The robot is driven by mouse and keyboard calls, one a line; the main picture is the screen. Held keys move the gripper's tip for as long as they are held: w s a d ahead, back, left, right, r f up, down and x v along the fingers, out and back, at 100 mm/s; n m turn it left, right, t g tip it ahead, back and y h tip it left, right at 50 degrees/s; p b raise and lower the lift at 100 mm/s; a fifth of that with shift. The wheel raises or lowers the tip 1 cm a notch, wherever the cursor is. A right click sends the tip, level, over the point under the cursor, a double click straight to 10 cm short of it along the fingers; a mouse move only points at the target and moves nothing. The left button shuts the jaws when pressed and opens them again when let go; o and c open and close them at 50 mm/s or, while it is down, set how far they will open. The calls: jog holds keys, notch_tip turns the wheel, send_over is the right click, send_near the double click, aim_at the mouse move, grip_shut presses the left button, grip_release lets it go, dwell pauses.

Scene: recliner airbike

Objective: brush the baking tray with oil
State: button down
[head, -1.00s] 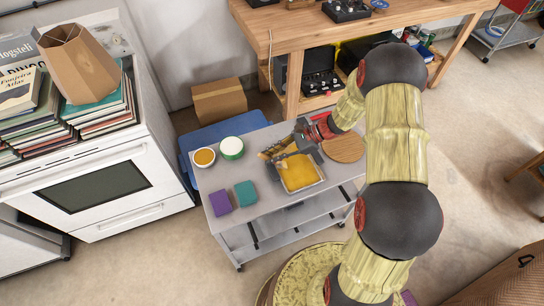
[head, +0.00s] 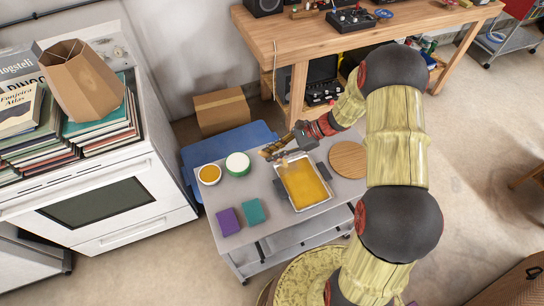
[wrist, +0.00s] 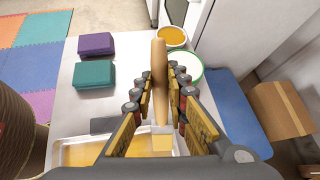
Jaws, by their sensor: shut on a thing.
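The baking tray (head: 315,205) lies on the grey cart with a yellow-orange oil layer across its base. It also shows at the bottom of the wrist view (wrist: 53,158), partly hidden by my gripper. My gripper (head: 276,150) is over the tray's far left end in the head view. In the wrist view my gripper (wrist: 160,92) is shut on the wooden handle of a brush (wrist: 160,75). The brush's pale yellow bristle end is over the tray; I cannot tell whether it touches. A bowl of orange-yellow oil (head: 209,174) stands at the cart's back left.
A white round container with a green rim (head: 238,164) stands beside the bowl. Purple (head: 228,222) and teal (head: 252,211) blocks lie at the cart's front left. A round wooden board (head: 348,159) is right of the tray. A cardboard box (head: 222,110) stands behind.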

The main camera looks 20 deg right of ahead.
aim_at(262, 150)
jog(key=shift+s+r, duration=0.25)
jog(key=shift+r, duration=0.3)
jog(key=shift+w+r+p, duration=0.25)
jog(key=shift+r+p, duration=0.4)
jog(key=shift+p, duration=0.15)
jog(key=shift+s+r+p, duration=0.15)
jog(key=shift+r+p, duration=0.85)
jog(key=shift+r, duration=0.55)
